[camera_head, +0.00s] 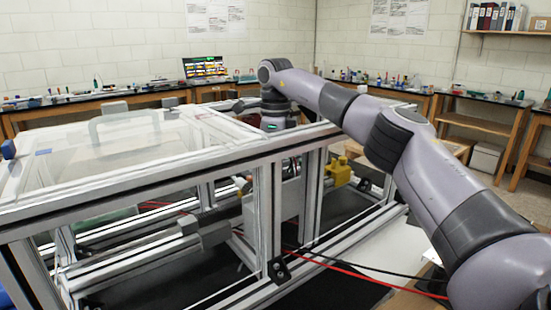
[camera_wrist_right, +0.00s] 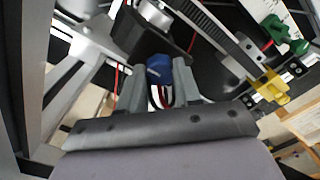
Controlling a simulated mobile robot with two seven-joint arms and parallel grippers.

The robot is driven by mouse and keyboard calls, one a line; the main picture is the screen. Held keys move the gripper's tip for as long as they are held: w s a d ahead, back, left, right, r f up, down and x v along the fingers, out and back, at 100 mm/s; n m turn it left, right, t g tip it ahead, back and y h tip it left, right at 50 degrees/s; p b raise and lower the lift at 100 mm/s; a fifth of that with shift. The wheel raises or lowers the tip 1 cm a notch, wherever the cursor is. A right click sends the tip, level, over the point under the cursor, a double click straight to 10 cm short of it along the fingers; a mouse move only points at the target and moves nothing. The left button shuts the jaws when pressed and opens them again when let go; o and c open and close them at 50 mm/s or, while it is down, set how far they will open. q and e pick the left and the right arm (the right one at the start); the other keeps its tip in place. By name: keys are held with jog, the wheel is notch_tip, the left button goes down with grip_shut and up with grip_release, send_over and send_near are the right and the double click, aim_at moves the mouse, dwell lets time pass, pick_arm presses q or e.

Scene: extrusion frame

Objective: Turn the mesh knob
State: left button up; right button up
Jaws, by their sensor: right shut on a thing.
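In the right wrist view, a blue knob (camera_wrist_right: 159,67) sits below a dark block, between the two grey fingers of my right gripper (camera_wrist_right: 158,84). The fingers are shut on it from both sides, and part of the knob's lower side is shaded. It is the only knob in my grip, and I take it for the mesh knob. The gripper and the blue knob are hidden there. My left gripper is not in view.
A yellow fitting (camera_head: 339,171) stands inside the frame, and also shows in the right wrist view (camera_wrist_right: 268,87). A green knob (camera_wrist_right: 290,36) and a toothed rack (camera_wrist_right: 212,30) lie close to my gripper. Clear panels with a handle (camera_head: 125,122) cover the frame's left. A red cable (camera_head: 375,277) runs out front.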

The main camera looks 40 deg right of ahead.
jog(key=m, duration=1.4)
jog(key=shift+r+m, duration=0.1)
jog(key=shift+m, duration=2.9)
jog(key=o, duration=1)
jog(key=shift+o, duration=0.3)
